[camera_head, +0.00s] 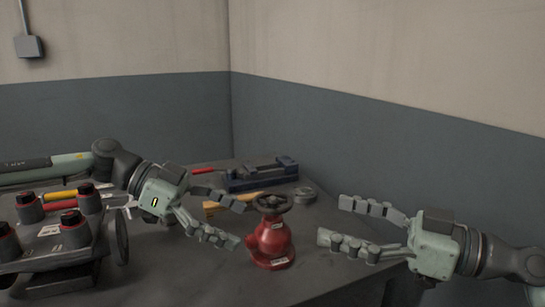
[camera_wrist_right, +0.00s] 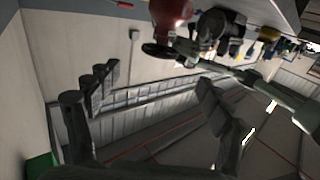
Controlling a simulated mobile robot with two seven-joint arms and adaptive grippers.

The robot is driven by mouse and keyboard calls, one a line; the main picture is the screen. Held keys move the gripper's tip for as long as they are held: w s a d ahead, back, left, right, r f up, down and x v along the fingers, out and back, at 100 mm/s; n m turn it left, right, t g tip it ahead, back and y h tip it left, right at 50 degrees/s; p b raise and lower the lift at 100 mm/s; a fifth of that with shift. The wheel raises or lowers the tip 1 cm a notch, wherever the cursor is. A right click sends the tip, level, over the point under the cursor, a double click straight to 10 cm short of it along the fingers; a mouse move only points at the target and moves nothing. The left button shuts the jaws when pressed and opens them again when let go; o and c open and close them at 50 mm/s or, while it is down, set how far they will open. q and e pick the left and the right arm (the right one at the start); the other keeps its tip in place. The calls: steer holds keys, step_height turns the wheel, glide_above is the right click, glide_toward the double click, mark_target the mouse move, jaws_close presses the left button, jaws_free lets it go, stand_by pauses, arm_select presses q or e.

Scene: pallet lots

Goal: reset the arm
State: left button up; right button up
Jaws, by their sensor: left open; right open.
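My left gripper (camera_head: 239,224) comes in from the left in the head view. It is open and empty, with its fingers pointing right toward a red valve (camera_head: 271,243) with a dark handwheel. My right gripper (camera_head: 331,219) comes in from the right, open and empty, with its fingers pointing left toward the same valve and a gap between. The valve stands upright on the dark table (camera_head: 200,275) between the two grippers. In the right wrist view, the right gripper's fingers (camera_wrist_right: 155,85) are spread with nothing between them, and the red valve (camera_wrist_right: 170,14) shows at the top edge.
A blue vise (camera_head: 262,175) lies at the back of the table, with a grey round piece (camera_head: 304,195) beside it. A rack (camera_head: 60,240) with black and red knobs stands at the left. Several hand tools lie behind it. Walls close off the back and right.

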mark_target(265, 236)
arm_select(q)
steer(key=x, duration=0.7)
arm_select(e)
steer(key=x, duration=0.9)
steer(key=shift+w+a, duration=0.1)
steer(key=shift+a, duration=0.1)
steer(key=shift+w+a, duration=0.25)
steer(key=shift+a, duration=0.2)
